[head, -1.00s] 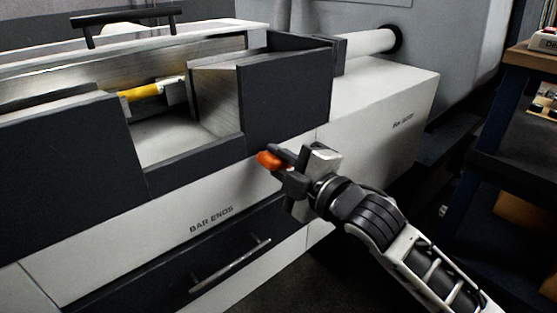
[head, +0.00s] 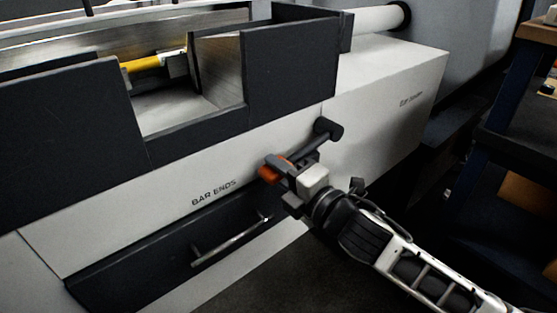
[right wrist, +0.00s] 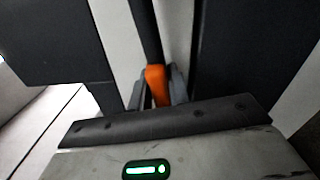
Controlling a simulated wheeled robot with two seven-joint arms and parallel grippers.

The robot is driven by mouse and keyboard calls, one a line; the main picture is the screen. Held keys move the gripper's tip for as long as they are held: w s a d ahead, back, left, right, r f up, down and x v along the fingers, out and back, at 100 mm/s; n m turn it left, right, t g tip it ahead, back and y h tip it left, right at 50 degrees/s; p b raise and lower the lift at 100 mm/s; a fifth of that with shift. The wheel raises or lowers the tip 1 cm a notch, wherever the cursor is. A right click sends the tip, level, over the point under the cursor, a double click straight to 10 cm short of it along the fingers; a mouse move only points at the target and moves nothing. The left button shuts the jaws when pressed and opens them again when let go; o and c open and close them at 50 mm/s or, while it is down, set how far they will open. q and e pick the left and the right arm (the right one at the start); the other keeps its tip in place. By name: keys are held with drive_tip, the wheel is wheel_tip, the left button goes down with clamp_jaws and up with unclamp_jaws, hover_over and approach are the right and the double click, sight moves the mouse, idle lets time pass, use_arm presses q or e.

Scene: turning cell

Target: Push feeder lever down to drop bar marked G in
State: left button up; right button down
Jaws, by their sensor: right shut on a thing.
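The feeder lever (head: 312,145) is a dark rod on a round black pivot on the white cabinet front. It slopes down to the left to an orange tip (head: 268,173). My right gripper (head: 279,175) is shut on the lever near this tip. In the right wrist view the orange grip (right wrist: 156,84) sits between my two fingers (right wrist: 157,92). A yellow bar (head: 146,63) lies in the open trough at upper left; no letter on it is readable. My left gripper is not in view.
Below the lever is a dark drawer (head: 120,285) with a metal handle (head: 232,240), under the label "BAR ENDS". Dark panels (head: 290,65) surround the trough. A dark blue and wood bench (head: 510,130) stands at the right. The floor right of the drawer is clear.

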drive_tip(key=shift+w+d+f+n, duration=0.15)
drive_tip(key=shift+f+n, duration=0.55)
drive_tip(key=shift+f, duration=0.2)
drive_tip(key=c, duration=1.3)
unclamp_jaws()
drive_tip(key=shift+b+v, duration=1.4)
drive_tip(key=shift+v, duration=6.6)
drive_tip(key=shift+r, duration=0.15)
